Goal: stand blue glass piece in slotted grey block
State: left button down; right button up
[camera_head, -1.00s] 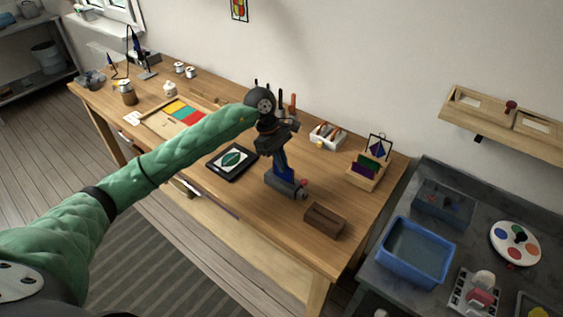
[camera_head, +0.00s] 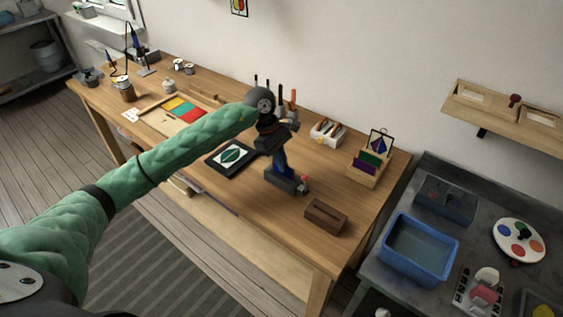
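My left gripper (camera_head: 280,157) reaches down over the slotted grey block (camera_head: 279,181) on the wooden table. The blue glass piece (camera_head: 284,172) shows as a small dark blue patch between the fingertips and the top of the block. It looks upright, with its lower edge at the block. I cannot tell how deep it sits in the slot, and the gripper hides its upper part. The fingers are seen from the side and too small to show whether they grip the glass. My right gripper is out of view.
A brown slotted block (camera_head: 326,216) stands right of the grey block. A black-framed leaf panel (camera_head: 217,168) lies to the left. A wooden rack (camera_head: 362,178) with coloured glass and a white tool caddy (camera_head: 327,132) stand behind. The table front is clear.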

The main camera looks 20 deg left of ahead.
pick_arm(q)
jog(key=shift+f+b, duration=0.1)
jog(key=shift+b, duration=0.5)
dwell(0.6)
jog(key=c, duration=1.1)
grip_release()
jog(key=shift+r, duration=3.55)
